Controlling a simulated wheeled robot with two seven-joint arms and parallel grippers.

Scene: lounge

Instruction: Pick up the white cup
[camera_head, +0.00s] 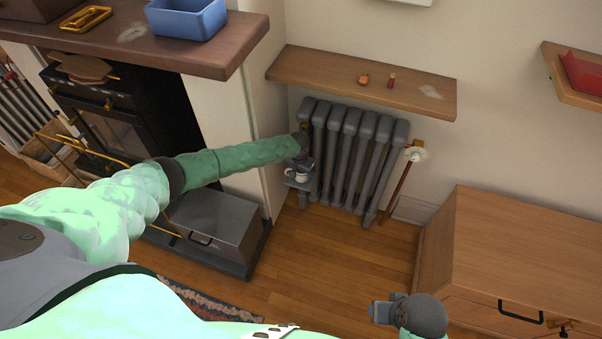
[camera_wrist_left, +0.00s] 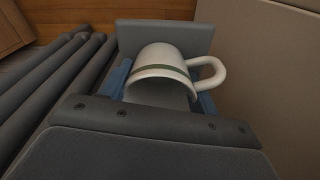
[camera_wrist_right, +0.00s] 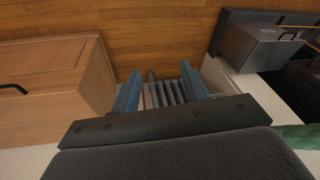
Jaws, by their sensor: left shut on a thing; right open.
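The white cup (camera_wrist_left: 158,73) has a green band and a handle on its right side in the left wrist view. In the head view the cup (camera_head: 297,174) is small, beside the grey radiator. My left gripper (camera_head: 300,178) is shut on the cup, with a blue finger pad on either side of it in the left wrist view (camera_wrist_left: 160,88). My right gripper (camera_wrist_right: 158,88) is open and empty, its blue pads apart. In the head view it (camera_head: 378,311) is low, left of the wooden cabinet.
The radiator (camera_head: 350,155) stands close to my left gripper, under a wooden shelf (camera_head: 330,80) holding small items. A wooden cabinet (camera_head: 530,250) is at the right. A grey box (camera_head: 212,222) sits on the hearth. The floor (camera_head: 320,250) between is clear.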

